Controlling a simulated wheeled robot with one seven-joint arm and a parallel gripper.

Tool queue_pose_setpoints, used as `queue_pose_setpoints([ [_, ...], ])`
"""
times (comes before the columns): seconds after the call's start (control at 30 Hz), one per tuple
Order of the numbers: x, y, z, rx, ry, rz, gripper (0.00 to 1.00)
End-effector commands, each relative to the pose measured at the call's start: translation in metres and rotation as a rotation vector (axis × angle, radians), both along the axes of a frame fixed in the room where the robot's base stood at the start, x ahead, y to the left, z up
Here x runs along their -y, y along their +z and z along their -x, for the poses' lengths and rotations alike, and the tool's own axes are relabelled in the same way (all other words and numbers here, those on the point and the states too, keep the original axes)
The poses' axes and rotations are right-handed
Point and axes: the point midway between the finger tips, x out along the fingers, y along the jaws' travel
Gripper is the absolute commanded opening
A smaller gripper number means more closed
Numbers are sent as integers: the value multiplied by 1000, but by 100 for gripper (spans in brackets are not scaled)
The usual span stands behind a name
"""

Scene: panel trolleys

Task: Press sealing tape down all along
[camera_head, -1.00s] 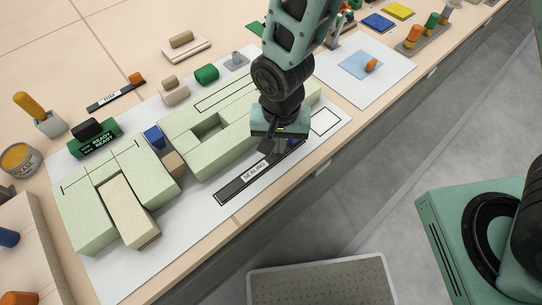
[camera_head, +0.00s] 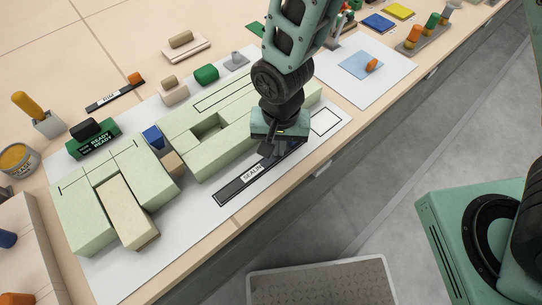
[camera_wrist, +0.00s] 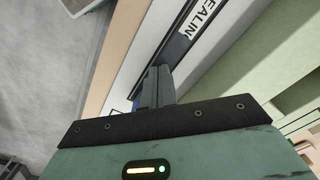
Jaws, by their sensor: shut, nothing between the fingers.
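The sealing tape is a long dark strip (camera_head: 232,190) with a white label reading SEALING, lying along the front edge of the white sheet. It also shows in the wrist view (camera_wrist: 172,45), running away from the fingers. My gripper (camera_head: 265,153) is shut and empty, pointing down over the strip just beyond the label's right end. In the wrist view the closed fingers (camera_wrist: 157,80) are over the near part of the strip. I cannot tell whether the tips touch it. My gripper hides part of the strip and the label's last letter in the head view.
Pale green panel blocks (camera_head: 190,130) stand just behind the strip, with a beige block (camera_head: 128,212) at the left. A blue pad (camera_head: 360,64) lies at the upper right. A grey bin (camera_head: 320,280) stands below the table's front edge.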

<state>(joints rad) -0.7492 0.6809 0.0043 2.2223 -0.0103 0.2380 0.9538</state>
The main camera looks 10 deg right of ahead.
Motion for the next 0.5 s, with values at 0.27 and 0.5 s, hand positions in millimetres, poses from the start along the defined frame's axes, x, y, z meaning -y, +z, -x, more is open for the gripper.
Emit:
queue_pose_setpoints([
  [0.27, 0, -1, 0, -1, 0, 1, 0],
  [0.5, 0, 17, 0, 0, 1, 0, 0],
])
